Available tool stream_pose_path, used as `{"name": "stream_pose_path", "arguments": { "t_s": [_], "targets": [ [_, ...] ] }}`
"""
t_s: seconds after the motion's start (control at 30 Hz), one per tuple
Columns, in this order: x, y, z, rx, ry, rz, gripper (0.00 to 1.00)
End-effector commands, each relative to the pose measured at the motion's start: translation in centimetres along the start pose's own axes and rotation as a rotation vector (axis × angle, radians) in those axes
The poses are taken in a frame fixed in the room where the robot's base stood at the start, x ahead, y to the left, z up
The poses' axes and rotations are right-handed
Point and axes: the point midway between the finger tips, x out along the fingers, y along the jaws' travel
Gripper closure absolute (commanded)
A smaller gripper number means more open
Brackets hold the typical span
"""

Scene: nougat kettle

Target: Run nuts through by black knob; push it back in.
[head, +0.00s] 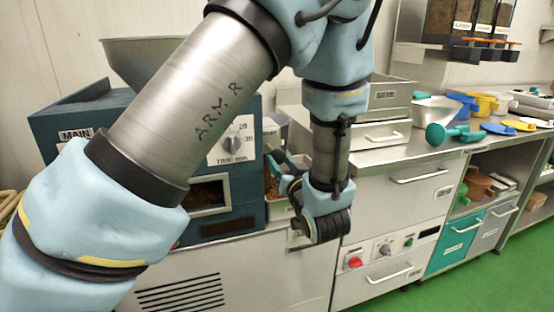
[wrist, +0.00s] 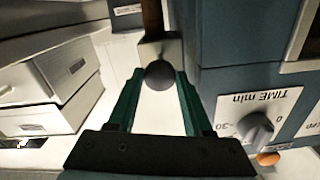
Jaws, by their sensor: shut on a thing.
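The black knob (wrist: 159,75) is a dark ball between the green fingertips of my gripper (wrist: 160,77) in the wrist view. My gripper is shut on it, beside the blue machine (wrist: 240,38). A pale metal part shows just behind the knob; how far the knob is drawn out I cannot tell. In the head view my gripper (head: 276,164) is at the right side of the blue machine (head: 72,128), partly hidden by my arm. Brown nuts (head: 271,184) show below it, and brown contents show behind the machine's front window (head: 207,194).
The timer dial (head: 233,137) is on the machine's front, close to my gripper. A grey hopper (head: 135,58) tops the machine. The steel counter (head: 378,155) to the right carries a metal box (head: 388,103) and coloured scoops (head: 452,133). Green floor lies at the lower right.

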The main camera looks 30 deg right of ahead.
Motion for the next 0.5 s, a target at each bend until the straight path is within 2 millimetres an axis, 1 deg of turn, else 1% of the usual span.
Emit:
{"name": "stream_pose_path", "arguments": {
  "t_s": [0.03,0.23,0.27,0.3,0.37,0.5],
  "targets": [
    [-0.38,0.08,0.1,0.002,-0.002,0.004,1.0],
    [-0.46,0.1,0.16,0.003,-0.004,0.005,1.0],
    [-0.47,0.11,0.16,0.003,-0.004,0.006,0.47],
    [-0.46,0.11,0.16,0.003,-0.004,0.006,0.42],
    [-0.41,0.09,0.15,0.002,-0.003,0.005,0.36],
    [-0.33,0.06,0.12,0.002,-0.003,0.004,0.36]
  ]
}}
